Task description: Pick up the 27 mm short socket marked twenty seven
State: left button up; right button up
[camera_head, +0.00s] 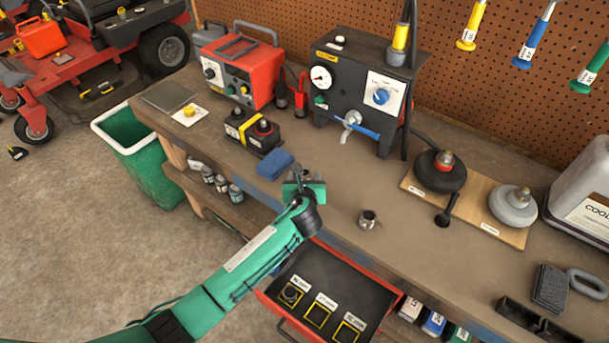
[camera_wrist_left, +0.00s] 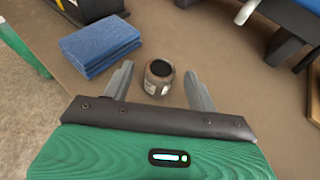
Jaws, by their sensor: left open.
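A small metallic short socket (camera_head: 367,219) stands upright on the bench top near the front edge, right of my left gripper. My left gripper (camera_head: 303,176) is open and empty above the bench front, beside a blue folded cloth (camera_head: 274,165). My right gripper is not in view.
A black-and-yellow battery (camera_head: 252,133), a red charger (camera_head: 236,70) and a black gauge unit (camera_head: 352,90) stand behind. A wooden board (camera_head: 470,208) with round-based pieces lies at right. The bench around the socket is clear. The drawer juts out below.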

pick_arm(q)
jog(key=shift+w+f, duration=0.1)
jog(key=shift+w, duration=0.05)
jog(key=c, duration=1.1)
jog(key=shift+c, duration=0.2)
